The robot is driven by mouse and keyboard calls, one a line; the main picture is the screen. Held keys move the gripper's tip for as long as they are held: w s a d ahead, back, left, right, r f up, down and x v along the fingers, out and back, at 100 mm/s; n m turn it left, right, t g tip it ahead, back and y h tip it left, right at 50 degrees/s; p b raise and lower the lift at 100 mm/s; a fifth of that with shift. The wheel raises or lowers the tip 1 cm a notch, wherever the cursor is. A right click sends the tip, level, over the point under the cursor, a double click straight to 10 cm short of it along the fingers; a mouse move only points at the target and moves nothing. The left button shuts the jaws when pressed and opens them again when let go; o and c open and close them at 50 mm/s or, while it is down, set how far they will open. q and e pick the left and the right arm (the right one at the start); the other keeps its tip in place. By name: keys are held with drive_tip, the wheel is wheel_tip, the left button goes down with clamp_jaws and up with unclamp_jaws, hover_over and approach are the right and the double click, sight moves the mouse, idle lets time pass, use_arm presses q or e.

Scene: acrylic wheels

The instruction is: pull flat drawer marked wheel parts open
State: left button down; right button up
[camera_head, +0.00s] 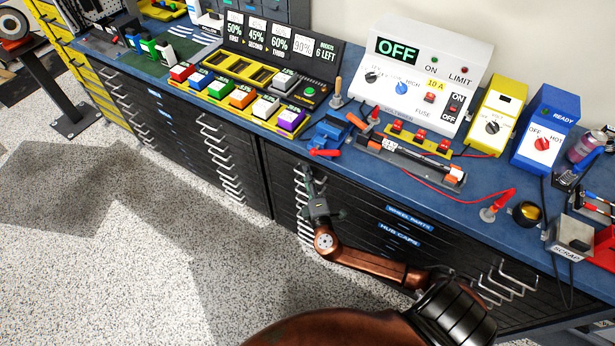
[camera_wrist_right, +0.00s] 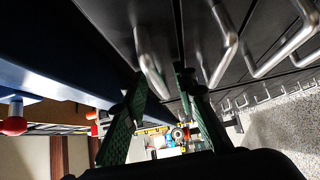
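The flat drawer with the blue "WHEEL PARTS" label (camera_head: 408,217) is near the top of the black cabinet on the right, above a "HUB CAPS" label (camera_head: 399,234). Its front looks flush with the cabinet. My right gripper (camera_head: 309,180) is at the left column of metal handles. In the right wrist view, the green fingers of this gripper (camera_wrist_right: 162,78) are spread apart. A metal handle (camera_wrist_right: 149,55) reaches down near the gap between the fingertips; I cannot tell whether they touch it. The fingertips are partly hidden in the head view. My left gripper is not in view.
The blue bench top (camera_head: 380,185) overhangs the drawers and shows close to the fingers in the wrist view. More handles (camera_head: 221,160) stick out along the left cabinet. A power supply (camera_head: 425,75) and tools stand on the bench. The speckled floor (camera_head: 120,250) is clear.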

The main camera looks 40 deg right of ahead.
drive_tip(key=shift+c, duration=0.3)
clamp_jaws()
idle(0.3)
